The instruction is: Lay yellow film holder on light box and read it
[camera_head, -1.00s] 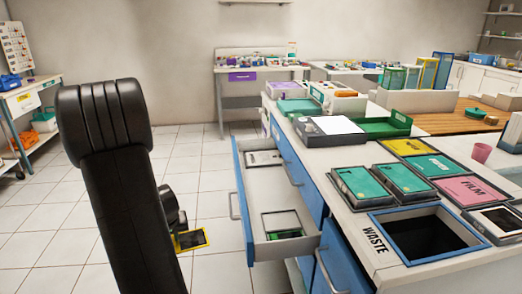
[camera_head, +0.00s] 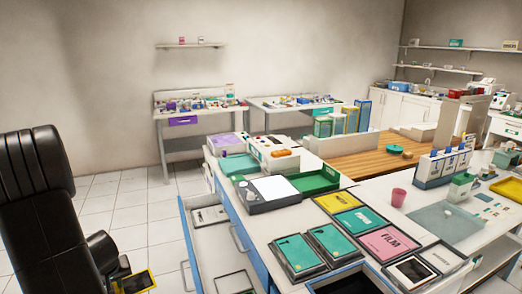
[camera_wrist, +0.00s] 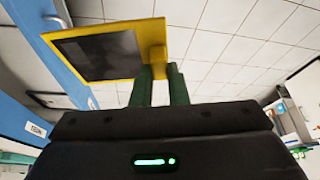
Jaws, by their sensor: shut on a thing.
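The yellow film holder (camera_head: 137,282) has a yellow frame around a dark film. It is at the lower left of the head view, beside the open drawer and over the floor. My gripper (camera_wrist: 158,84) is shut on the holder's small yellow tab, and its green fingers show in the wrist view. The holder fills the upper left of the wrist view (camera_wrist: 100,52), tilted. A grey box with a bright white top, which looks like the light box (camera_head: 272,189), sits on the counter to the right of the drawer, well apart from the holder. Its top looks bare.
An open drawer (camera_head: 203,238) juts from the blue cabinet, between my arm and the counter.

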